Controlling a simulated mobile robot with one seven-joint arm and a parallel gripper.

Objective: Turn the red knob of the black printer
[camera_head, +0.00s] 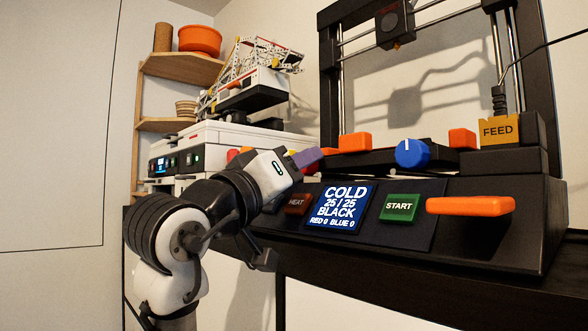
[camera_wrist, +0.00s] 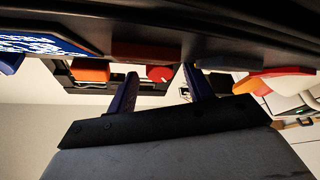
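The black printer (camera_head: 480,224) fills the right of the head view, with a lit display (camera_head: 341,206) reading COLD, 25/25, BLACK, RED 0, BLUE 0. In the wrist view, my gripper (camera_wrist: 160,82) has two purple fingers spread apart, nothing held. A round red knob (camera_wrist: 160,74) appears between the fingertips in that view; contact cannot be told. In the head view my gripper and arm seem to hide it.
The printer has a green START button (camera_head: 399,207), a red HEAT button (camera_head: 297,203), an orange lever (camera_head: 470,205) and a yellow FEED block (camera_head: 498,131). A white printer (camera_head: 215,134) stands behind on the left, beside wooden shelves (camera_head: 180,67) with an orange pot (camera_head: 200,40).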

